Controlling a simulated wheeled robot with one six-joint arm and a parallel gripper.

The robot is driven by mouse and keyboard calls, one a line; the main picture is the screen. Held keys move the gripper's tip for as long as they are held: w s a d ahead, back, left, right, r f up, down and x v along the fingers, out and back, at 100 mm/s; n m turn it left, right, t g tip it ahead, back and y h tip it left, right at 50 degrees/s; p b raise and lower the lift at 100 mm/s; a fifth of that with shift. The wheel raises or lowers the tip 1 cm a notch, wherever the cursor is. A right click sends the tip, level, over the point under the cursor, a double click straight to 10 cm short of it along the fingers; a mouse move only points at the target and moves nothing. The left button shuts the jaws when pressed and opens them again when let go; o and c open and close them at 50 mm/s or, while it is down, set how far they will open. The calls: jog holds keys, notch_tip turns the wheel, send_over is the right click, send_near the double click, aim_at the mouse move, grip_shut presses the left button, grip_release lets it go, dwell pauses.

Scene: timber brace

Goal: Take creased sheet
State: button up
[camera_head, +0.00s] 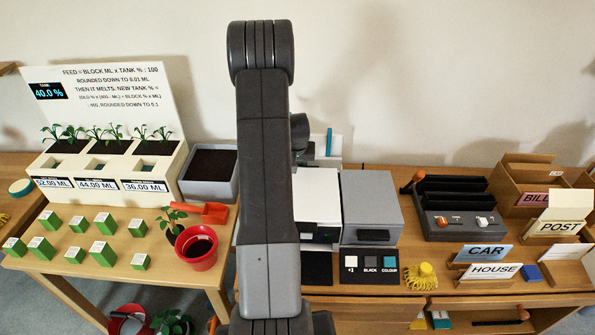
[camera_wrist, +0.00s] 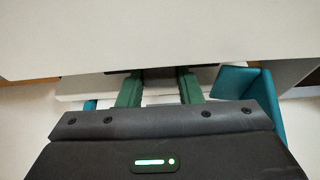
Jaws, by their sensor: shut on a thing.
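My gripper (camera_wrist: 160,92) shows in the wrist view with its two green fingers at a white, paper-like thing (camera_wrist: 160,99). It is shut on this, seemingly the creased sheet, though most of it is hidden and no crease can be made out. A teal guide (camera_wrist: 232,98) stands to the right of the fingers, and a bit of teal shows to the left. In the head view my arm hides the gripper and the sheet. They are behind the white and grey machine (camera_head: 320,195), where a teal piece (camera_head: 328,142) sticks up.
A grey box (camera_head: 370,195) forms the machine's right part, with a button panel (camera_head: 370,266) in front. A black-slotted unit (camera_head: 455,205) and card holders (camera_head: 485,253) stand to the right.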

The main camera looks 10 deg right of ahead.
jog(key=shift+r, duration=0.2)
jog(key=shift+r+p, duration=0.65)
jog(key=shift+r, duration=0.6)
